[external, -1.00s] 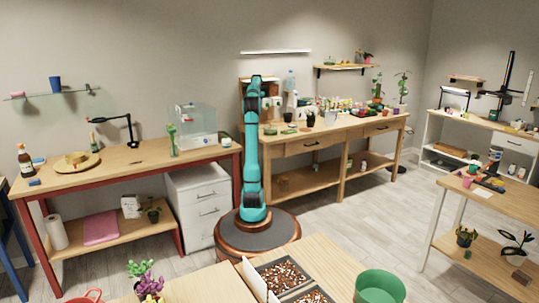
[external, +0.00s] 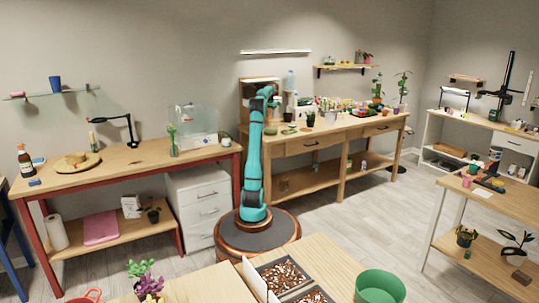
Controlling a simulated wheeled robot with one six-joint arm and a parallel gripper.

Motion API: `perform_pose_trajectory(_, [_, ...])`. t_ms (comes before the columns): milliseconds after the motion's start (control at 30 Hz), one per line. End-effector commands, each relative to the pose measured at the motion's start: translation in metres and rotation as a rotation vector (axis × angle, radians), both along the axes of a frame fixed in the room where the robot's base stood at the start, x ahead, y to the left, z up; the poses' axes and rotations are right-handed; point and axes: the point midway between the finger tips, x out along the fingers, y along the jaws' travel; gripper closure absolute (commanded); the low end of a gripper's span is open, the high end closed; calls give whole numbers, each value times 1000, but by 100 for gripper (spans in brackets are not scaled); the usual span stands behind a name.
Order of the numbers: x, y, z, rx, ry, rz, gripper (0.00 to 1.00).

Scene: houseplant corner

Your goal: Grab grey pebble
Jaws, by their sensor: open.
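My teal arm (external: 253,170) rises from its round base in the middle of the external view. Its upper part bends to the right, toward the long wooden workbench (external: 330,143). My gripper (external: 275,101) is small and dark at the arm's end, above the left end of that workbench. It is open and apart from the bench top. I cannot make out a grey pebble; small items on the workbench are too small to tell apart.
A red-framed table (external: 130,160) stands left, with a white drawer unit (external: 200,205) beside my base. Trays of brown chips (external: 283,276) and a green pot (external: 379,288) are in front.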

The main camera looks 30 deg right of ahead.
Motion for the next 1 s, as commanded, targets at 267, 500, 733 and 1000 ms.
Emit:
perform_pose_trajectory(267, [0,1,-45,1,1,0,47])
perform_pose_trajectory(500, [0,1,-59,0,0,0,47])
perform_pose_trajectory(733, [3,5,-79,1,2,1,47])
perform_pose_trajectory(1000, [4,6,-109,0,0,0,47])
